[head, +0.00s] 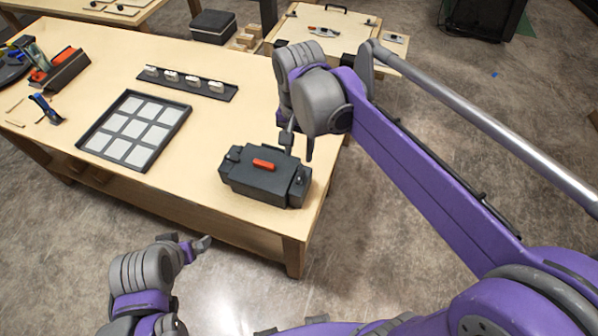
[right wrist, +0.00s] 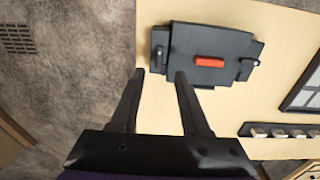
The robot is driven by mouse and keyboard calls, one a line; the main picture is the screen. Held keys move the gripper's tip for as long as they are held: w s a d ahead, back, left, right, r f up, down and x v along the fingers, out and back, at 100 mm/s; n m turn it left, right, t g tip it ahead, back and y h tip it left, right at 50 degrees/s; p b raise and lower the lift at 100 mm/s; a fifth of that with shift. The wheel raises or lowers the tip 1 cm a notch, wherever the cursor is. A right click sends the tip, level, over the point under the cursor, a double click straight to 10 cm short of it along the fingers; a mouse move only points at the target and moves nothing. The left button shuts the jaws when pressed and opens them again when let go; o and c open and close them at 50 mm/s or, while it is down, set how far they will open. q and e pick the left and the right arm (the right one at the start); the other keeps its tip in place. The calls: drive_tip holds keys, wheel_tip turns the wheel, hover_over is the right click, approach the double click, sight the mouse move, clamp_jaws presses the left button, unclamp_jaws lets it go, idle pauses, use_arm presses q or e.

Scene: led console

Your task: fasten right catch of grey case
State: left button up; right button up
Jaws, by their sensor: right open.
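The dark grey case (head: 258,182) lies on the table near its front right corner, with a red handle (head: 264,164) on top. Its right catch (head: 298,184) is on the right end; the far-left end has another catch (head: 232,153). In the right wrist view the case (right wrist: 209,72) appears turned round, with the right catch (right wrist: 158,52) at its left end. My right gripper (head: 297,144) is open and empty behind the case; its fingertips (right wrist: 160,74) are apart, short of that catch. Whether the catch is fastened is too small to tell. My left gripper (head: 198,245) hangs before the table's front edge.
A framed panel of pale squares (head: 134,130) lies left of the case. A dark strip with several white pieces (head: 187,83) lies behind it. Tools and a red-and-black block (head: 60,70) are at the far left. The table's right edge is close to the case.

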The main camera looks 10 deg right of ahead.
sight(299, 178)
wheel_tip(299, 178, down, 10)
drive_tip(key=shift+f+b, duration=0.2)
drive_tip(key=shift+b, duration=0.1)
clamp_jaws()
idle(0.4)
